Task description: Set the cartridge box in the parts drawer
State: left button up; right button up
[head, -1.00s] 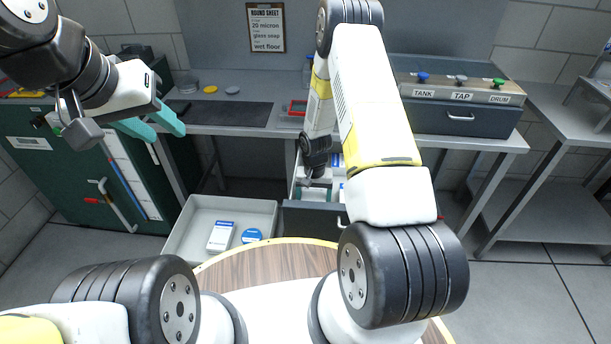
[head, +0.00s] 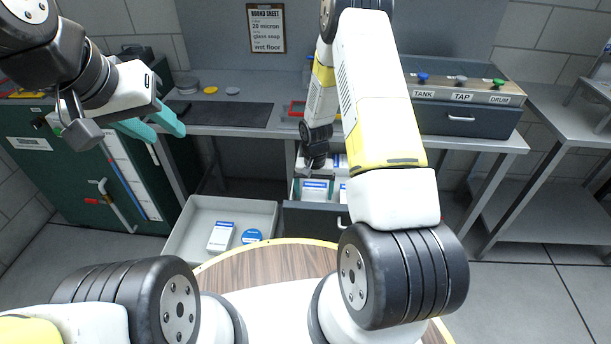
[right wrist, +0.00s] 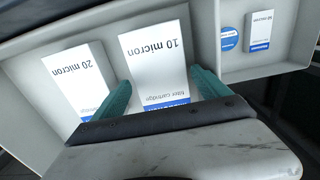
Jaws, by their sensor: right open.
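The parts drawer (head: 312,208) stands open below the bench, and its pale inside fills much of the right wrist view (right wrist: 32,112). The white "10 micron" filter cartridge box (right wrist: 158,62) is in the drawer; it also shows in the head view (head: 316,187). A "20 micron" box (right wrist: 84,78) lies beside it. My right gripper (right wrist: 162,82) is open, with a teal finger on either side of the 10 micron box; I cannot tell whether they touch it. In the head view its fingertips are hard to see. My left gripper (head: 169,134) is open and empty, raised before the bench.
A grey tray (head: 185,240) left of the drawer holds a white and blue box (head: 221,236) and a blue round item (head: 252,236). A round wooden top (head: 255,268) is in front.

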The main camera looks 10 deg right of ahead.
notch_tip(320, 180, up, 8)
notch_tip(320, 180, up, 11)
jog(key=t, duration=0.1)
send_over(314, 197)
jog(key=s+r+n+t, duration=0.15)
jog(key=s+r, duration=0.45)
jog(key=r, duration=0.6)
jog(key=s+a+r+n+t+y, duration=0.2)
jog(key=s+r+t, duration=0.1)
jog(key=s+r, duration=0.9)
jog(key=s, duration=0.5)
jog(key=shift+r+t, duration=0.35)
jog(key=shift+r, duration=0.05)
